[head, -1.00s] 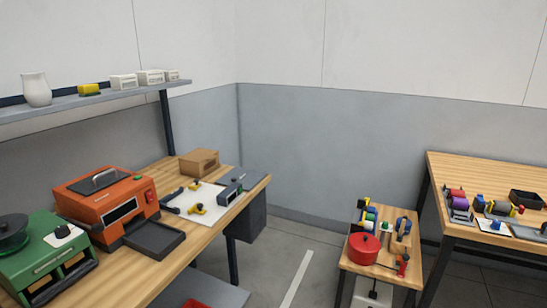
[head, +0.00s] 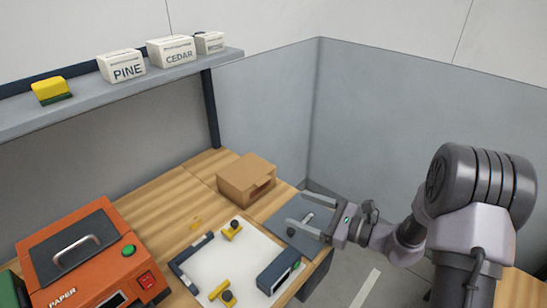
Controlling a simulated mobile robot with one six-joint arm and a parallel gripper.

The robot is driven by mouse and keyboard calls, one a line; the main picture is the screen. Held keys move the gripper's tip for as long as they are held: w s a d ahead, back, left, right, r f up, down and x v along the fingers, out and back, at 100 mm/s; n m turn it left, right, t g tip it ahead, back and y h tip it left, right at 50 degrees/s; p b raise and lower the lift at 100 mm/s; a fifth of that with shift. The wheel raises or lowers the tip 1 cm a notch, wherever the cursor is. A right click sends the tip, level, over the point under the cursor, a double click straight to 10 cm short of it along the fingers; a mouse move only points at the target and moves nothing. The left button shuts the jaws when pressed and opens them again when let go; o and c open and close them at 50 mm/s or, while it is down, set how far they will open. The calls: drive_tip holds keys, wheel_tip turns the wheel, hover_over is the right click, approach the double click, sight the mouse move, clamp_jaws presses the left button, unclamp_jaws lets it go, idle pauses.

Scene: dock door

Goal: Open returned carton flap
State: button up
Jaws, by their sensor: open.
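The brown cardboard carton (head: 240,172) sits on the wooden workbench near its far end. Its top looks closed, and a dark, reddish opening shows on the side facing right and toward me. I cannot make out a separate flap at this size. My gripper (head: 297,208) is open and empty, to the right of the carton and nearer the camera. Its two fingers point left toward the carton, with a gap between them and the box. The gripper appears over the grey plate at the bench end; its height above the plate is hard to judge.
A white board (head: 228,262) with yellow-handled tools and a dark grey device (head: 278,272) lies in front of the carton. An orange machine (head: 85,262) stands left. A shelf (head: 150,88) with labelled white boxes and a yellow sponge (head: 52,91) hangs above.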

drive_tip(key=w+d+f+m+t, duration=0.1)
drive_tip(key=f, duration=0.1)
drive_tip(key=w+d+f+m+t+h, duration=0.1)
drive_tip(key=w+d+f+m+t, duration=0.1)
drive_tip(key=shift+w+m, duration=0.2)
drive_tip(key=shift+m, duration=0.1)
drive_tip(key=b+x, duration=0.3)
drive_tip(key=x, duration=1.2)
drive_tip(key=shift+w+f, duration=0.1)
drive_tip(key=shift+w, duration=0.05)
drive_tip(key=shift+w+a, duration=0.45)
drive_tip(key=shift+a, duration=0.1)
clamp_jaws()
